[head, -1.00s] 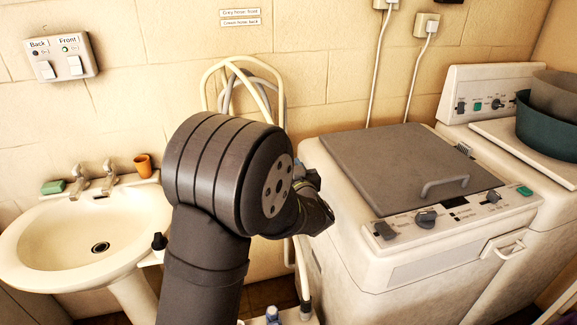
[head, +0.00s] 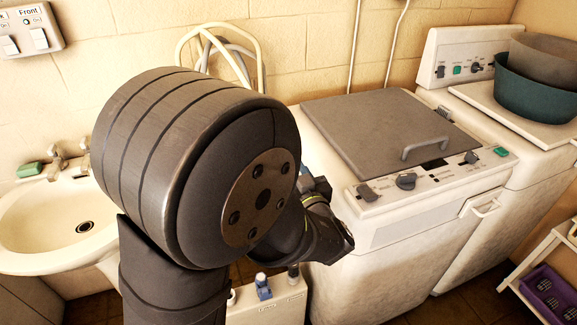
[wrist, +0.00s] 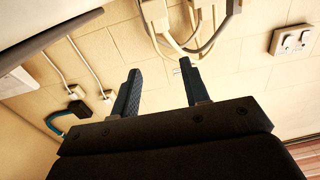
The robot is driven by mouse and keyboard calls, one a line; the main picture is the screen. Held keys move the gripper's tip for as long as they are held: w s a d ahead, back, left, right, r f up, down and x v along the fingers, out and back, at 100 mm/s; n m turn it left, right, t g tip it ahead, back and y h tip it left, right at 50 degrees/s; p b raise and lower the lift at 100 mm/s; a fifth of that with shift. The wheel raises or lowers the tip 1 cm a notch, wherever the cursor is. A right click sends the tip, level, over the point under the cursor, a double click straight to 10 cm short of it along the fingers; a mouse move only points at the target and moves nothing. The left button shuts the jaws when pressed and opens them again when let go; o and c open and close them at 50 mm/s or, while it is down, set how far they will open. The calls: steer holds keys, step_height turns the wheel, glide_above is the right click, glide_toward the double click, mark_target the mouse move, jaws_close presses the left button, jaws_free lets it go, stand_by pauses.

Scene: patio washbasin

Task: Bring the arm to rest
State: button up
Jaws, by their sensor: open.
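My gripper (wrist: 158,90) shows in the wrist view with its two dark fingers apart and nothing between them. Beyond the fingertips are the tiled wall and the hanging hoses (wrist: 188,22). In the head view my arm fills the middle left, in front of the gap between the washbasin (head: 35,235) and the washing machine (head: 400,210). My wrist is bent down close to the machine's left front side; I cannot tell whether it touches. The fingers are hidden behind the arm in the head view.
A grey lid (head: 385,125) with a handle covers the machine top. A teal tub (head: 535,88) sits on the appliance at the right. A shelf with a purple basket (head: 548,292) stands at lower right. A switch box (head: 25,30) is on the wall. Some floor shows at bottom right.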

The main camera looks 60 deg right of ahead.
steer(key=x, duration=1.7)
steer(key=shift+w+d+f, duration=0.1)
steer(key=shift+w+d, duration=0.1)
steer(key=f+v, duration=0.3)
steer(key=v, duration=1.4)
steer(key=shift+f+x, duration=0.15)
steer(key=shift+x, duration=1.35)
steer(key=shift+f+x, duration=0.15)
steer(key=shift+x, duration=1.3)
